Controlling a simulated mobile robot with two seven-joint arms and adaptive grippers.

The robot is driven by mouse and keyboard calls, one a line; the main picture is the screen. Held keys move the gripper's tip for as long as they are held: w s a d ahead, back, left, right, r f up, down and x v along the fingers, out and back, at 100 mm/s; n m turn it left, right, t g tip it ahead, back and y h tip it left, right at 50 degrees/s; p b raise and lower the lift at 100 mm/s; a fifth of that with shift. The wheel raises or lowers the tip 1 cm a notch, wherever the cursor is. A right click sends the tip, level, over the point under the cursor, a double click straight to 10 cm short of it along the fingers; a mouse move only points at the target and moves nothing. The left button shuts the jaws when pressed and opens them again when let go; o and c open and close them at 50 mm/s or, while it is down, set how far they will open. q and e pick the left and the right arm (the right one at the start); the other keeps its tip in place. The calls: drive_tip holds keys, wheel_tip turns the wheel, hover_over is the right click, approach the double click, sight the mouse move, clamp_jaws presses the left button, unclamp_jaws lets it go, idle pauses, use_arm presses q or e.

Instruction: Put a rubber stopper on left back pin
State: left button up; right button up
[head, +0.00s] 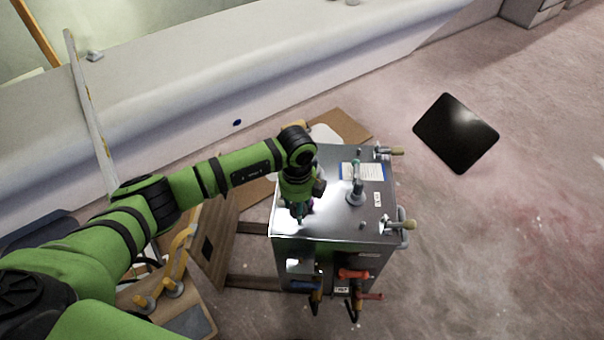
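A shiny metal box (330,222) stands on the floor at the centre. Small upright pins show on its top, one near the back right (359,153) and one near the front right (362,225). My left gripper (300,212) points down over the left part of the box top. Its fingers are small and dark in this view, so I cannot tell whether they are open or hold something. The left back corner of the top and any pin there are hidden behind my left arm. I cannot make out a rubber stopper. My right gripper is not in view.
An upright valve (356,190) and a paper label (362,171) are on the box top. Tan-ended fittings (397,151) jut from its right side. A red handle (353,274) and a blue handle (306,286) are at the front. A black panel (456,133) lies right on open floor.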

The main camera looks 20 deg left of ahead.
use_arm(q)
drive_tip(key=n+p, duration=0.1)
drive_tip(key=n, duration=0.1)
drive_tip(key=w+n, duration=0.1)
drive_tip(key=shift+r+n+p, duration=0.35)
drive_tip(key=shift+r+n, duration=0.05)
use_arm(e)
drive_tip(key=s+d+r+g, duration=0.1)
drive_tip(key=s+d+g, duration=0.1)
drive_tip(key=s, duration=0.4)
use_arm(q)
drive_tip(key=shift+f, duration=0.15)
wheel_tip(320, 180, down, 6)
drive_tip(key=b, duration=0.5)
drive_tip(key=shift+r+b, duration=0.25)
drive_tip(key=shift+b, duration=0.05)
drive_tip(key=shift+r, duration=0.2)
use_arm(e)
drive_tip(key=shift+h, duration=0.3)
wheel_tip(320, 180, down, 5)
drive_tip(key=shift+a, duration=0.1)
use_arm(q)
drive_tip(key=shift+f+p, duration=0.1)
drive_tip(key=shift+p, duration=0.3)
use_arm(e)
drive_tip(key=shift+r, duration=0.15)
use_arm(q)
drive_tip(key=shift+f, duration=0.2)
